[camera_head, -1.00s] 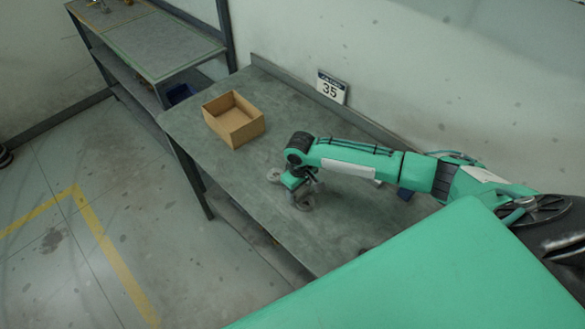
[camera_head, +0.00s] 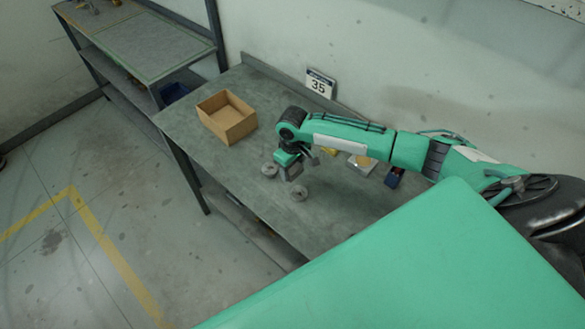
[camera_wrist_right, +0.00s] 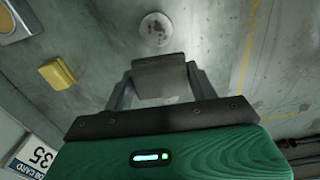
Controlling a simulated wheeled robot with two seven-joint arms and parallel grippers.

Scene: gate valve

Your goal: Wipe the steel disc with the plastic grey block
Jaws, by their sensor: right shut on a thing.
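My right gripper (camera_head: 293,172) is over the bench, shut on a grey block (camera_wrist_right: 160,78), which spans between its fingers in the wrist view. A round steel disc (camera_head: 299,193) lies on the bench just below the gripper in the head view. In the wrist view the disc (camera_wrist_right: 157,29) sits beyond the block, apart from it in the picture, with dark reddish spots on its face. A second round grey piece (camera_head: 269,169) lies to the left of the gripper. My left gripper is not in view.
An open cardboard box (camera_head: 227,117) stands on the bench (camera_head: 190,120) at the back left. A yellow block (camera_wrist_right: 56,73), a pale-topped item (camera_head: 362,163) and a blue item (camera_head: 394,177) lie right of the gripper. The number 35 sign (camera_head: 319,83) is at the wall.

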